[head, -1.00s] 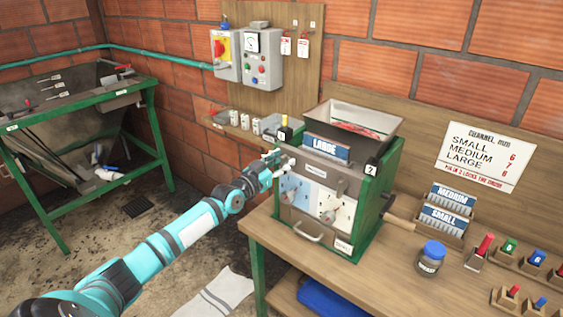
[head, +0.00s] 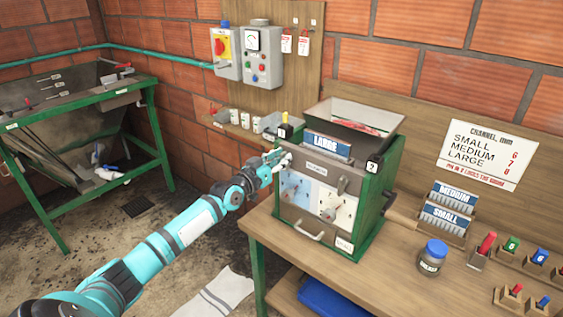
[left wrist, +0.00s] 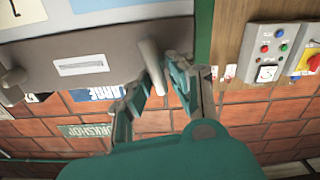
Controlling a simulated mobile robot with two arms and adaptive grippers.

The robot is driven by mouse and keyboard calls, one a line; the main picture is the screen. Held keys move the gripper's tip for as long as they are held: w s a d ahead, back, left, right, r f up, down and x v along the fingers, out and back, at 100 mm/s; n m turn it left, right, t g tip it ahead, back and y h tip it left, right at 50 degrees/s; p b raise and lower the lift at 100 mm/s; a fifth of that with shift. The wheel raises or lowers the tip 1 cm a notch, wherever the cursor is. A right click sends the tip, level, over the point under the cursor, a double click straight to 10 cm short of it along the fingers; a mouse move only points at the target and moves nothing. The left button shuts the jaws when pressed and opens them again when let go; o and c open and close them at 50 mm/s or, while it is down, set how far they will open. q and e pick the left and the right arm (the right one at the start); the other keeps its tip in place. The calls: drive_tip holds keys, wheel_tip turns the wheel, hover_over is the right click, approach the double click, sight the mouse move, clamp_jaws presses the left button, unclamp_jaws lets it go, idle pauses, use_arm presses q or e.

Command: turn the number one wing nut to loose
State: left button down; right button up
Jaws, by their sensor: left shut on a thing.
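The pulper (head: 369,213) is a green-sided machine with a grey front cover bar (head: 312,168) across its top front. The number one wing nut (left wrist: 151,66) is a pale grey lever at one end of that bar; in the head view it is mostly hidden by my gripper. My left gripper (head: 277,157) is at the bar's left end. In the left wrist view its two fingers (left wrist: 160,92) are closed around the wing nut. The other wing nut (head: 342,185) is at the bar's right end, and shows at the left edge of the wrist view (left wrist: 11,93). My right gripper is out of view.
A hopper (head: 350,118) and a blue LARGE plate (head: 326,146) sit above the bar. The wooden bench (head: 400,268) carries a blue-lidded jar (head: 432,256) and racks at right. Control boxes (head: 263,58) hang on the wall behind.

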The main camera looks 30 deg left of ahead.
use_arm(q)
drive_tip(key=n, duration=0.1)
drive_tip(key=n+b, duration=0.1)
drive_tip(key=n, duration=0.1)
drive_tip(key=n+b, duration=0.1)
drive_tip(key=shift+a+f+n, duration=0.2)
drive_tip(key=shift+f+n, duration=0.05)
drive_tip(key=shift+n, duration=0.05)
drive_tip(key=shift+a+f+n, duration=0.1)
drive_tip(key=shift+n, duration=1.7)
drive_tip(key=shift+a+f+n, duration=0.15)
drive_tip(key=shift+n, duration=1.65)
drive_tip(key=shift+a+f+n, duration=0.1)
drive_tip(key=shift+n, duration=1.7)
drive_tip(key=c, duration=1.2)
unclamp_jaws()
drive_tip(key=shift+c, duration=0.2)
drive_tip(key=shift+f, duration=0.1)
